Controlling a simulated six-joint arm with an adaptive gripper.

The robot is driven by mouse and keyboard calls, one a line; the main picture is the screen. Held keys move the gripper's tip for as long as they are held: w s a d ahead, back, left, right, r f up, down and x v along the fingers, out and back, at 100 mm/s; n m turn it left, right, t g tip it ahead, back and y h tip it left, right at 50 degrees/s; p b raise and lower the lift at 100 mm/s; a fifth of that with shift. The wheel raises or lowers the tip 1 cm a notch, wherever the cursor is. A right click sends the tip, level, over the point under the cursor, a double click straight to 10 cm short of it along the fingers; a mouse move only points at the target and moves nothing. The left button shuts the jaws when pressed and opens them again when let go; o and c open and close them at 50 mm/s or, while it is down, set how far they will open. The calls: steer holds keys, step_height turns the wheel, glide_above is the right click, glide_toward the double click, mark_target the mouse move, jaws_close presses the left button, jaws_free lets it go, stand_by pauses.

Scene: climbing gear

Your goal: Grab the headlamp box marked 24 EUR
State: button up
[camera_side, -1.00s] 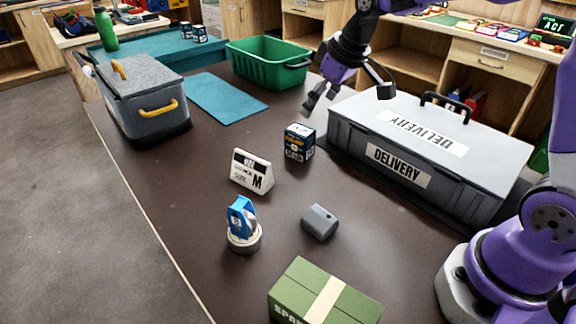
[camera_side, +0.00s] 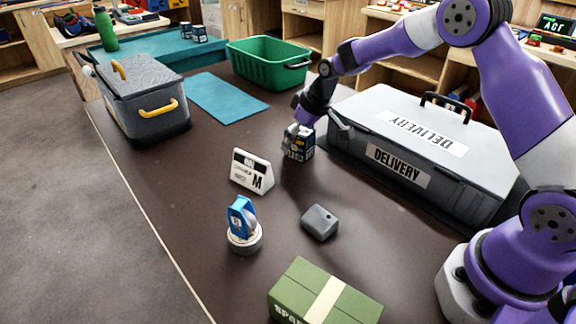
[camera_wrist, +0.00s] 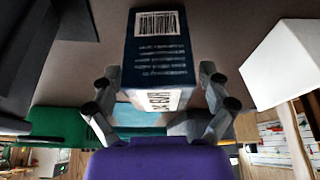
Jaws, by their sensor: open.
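A small dark blue box (camera_side: 307,143) stands upright on the brown table, just left of the grey delivery case. In the wrist view the box (camera_wrist: 160,55) shows a barcode and lines of print. A white label on its lower face seems to read EUR, but I cannot read the number clearly. My gripper (camera_side: 298,141) is low at the box, and hides part of it in the side view. In the wrist view my gripper (camera_wrist: 160,92) is open, with one finger on each side of the box. Whether either finger touches it, I cannot tell.
The grey delivery case (camera_side: 400,135) stands close on the right. A white sign marked M (camera_side: 252,171) is near on the left. A blue item on a round stand (camera_side: 243,225), a grey block (camera_side: 320,222) and a green box (camera_side: 322,295) lie nearer. Two similar dark boxes (camera_side: 193,32) stand far back.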

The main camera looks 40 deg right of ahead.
steer(key=shift+f, duration=0.1)
steer(key=c, duration=1.3)
